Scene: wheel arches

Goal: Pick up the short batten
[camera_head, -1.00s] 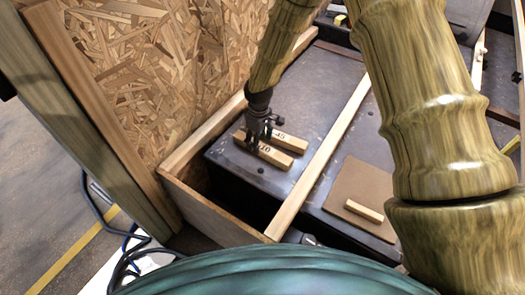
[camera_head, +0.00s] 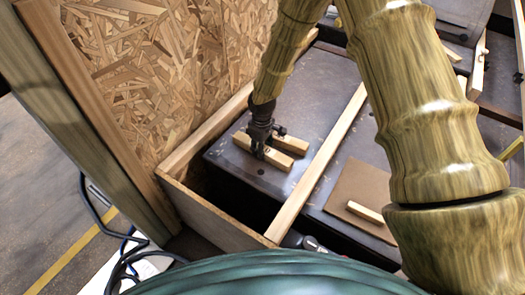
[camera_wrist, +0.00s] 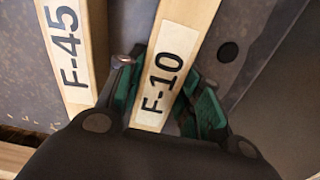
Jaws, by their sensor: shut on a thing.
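Two pale wooden battens lie side by side on the dark grey surface. The nearer one, the F-10 batten (camera_head: 279,161), carries a white label; its label also shows in the wrist view (camera_wrist: 172,52). The F-45 batten (camera_head: 292,144) lies beside it on the far side and to the left in the wrist view (camera_wrist: 72,50). My gripper (camera_head: 260,152) is shut on the F-10 batten, one green-padded finger on each side in the wrist view (camera_wrist: 160,100). Whether the batten is clear of the surface cannot be told. A smaller unlabelled batten (camera_head: 365,212) lies at the right, partly behind my arm.
The small batten lies on a brown board (camera_head: 352,185). A long wooden rail (camera_head: 322,158) divides the dark surface (camera_head: 318,85). A chipboard wall (camera_head: 165,65) and a wooden frame edge (camera_head: 205,130) stand close to the left. A dark gap opens in front.

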